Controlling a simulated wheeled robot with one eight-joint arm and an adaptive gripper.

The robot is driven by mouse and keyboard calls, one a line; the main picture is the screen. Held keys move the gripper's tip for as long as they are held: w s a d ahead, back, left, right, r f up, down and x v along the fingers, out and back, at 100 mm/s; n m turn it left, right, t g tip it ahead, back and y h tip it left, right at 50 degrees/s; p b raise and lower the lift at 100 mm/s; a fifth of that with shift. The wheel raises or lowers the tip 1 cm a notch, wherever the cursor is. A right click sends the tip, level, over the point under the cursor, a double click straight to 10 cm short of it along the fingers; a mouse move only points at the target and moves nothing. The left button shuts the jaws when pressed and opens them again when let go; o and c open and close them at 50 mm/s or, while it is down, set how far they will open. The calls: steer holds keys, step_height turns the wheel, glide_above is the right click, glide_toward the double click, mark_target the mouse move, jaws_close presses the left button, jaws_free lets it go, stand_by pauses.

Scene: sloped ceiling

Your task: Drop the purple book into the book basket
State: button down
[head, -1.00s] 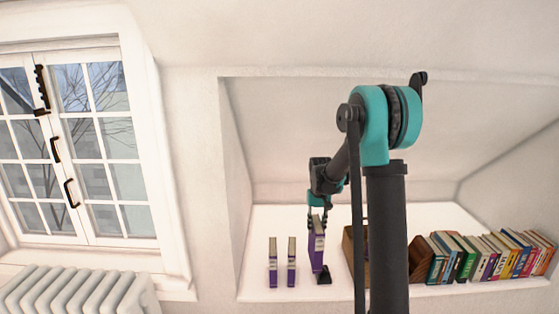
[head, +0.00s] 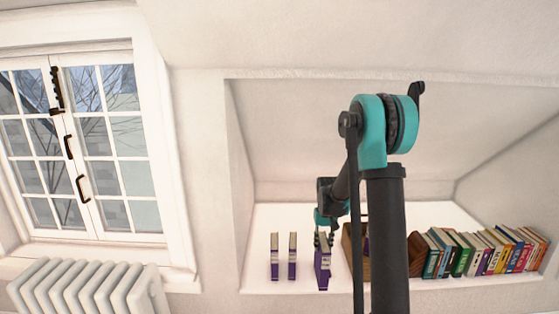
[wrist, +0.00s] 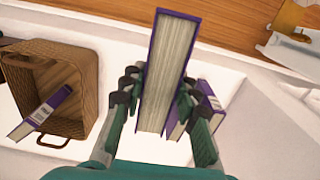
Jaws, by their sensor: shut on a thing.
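My gripper (wrist: 160,92) is shut on a purple book (wrist: 167,75), its fingers on both sides and its pale page edge facing the wrist camera. In the head view my gripper (head: 322,240) holds the book (head: 323,264) upright at the front of the white shelf, right of two standing purple books. In the head view the basket (head: 349,250) is partly hidden behind my arm.
Two purple books (head: 283,257) stand on the white shelf (head: 290,215). A row of coloured books (head: 480,253) with a brown bookend (head: 418,255) stands at the right. A radiator (head: 90,290) is below the window. The wooden floor (wrist: 235,25) shows beyond the shelf edge.

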mark_target(329, 260)
steer(key=s+f, duration=0.1)
steer(key=s+d+f, duration=0.1)
steer(key=f, duration=0.1)
steer(key=s+d+f, duration=0.1)
steer(key=f, duration=0.1)
steer(key=shift+f, duration=0.2)
stand_by(0.3)
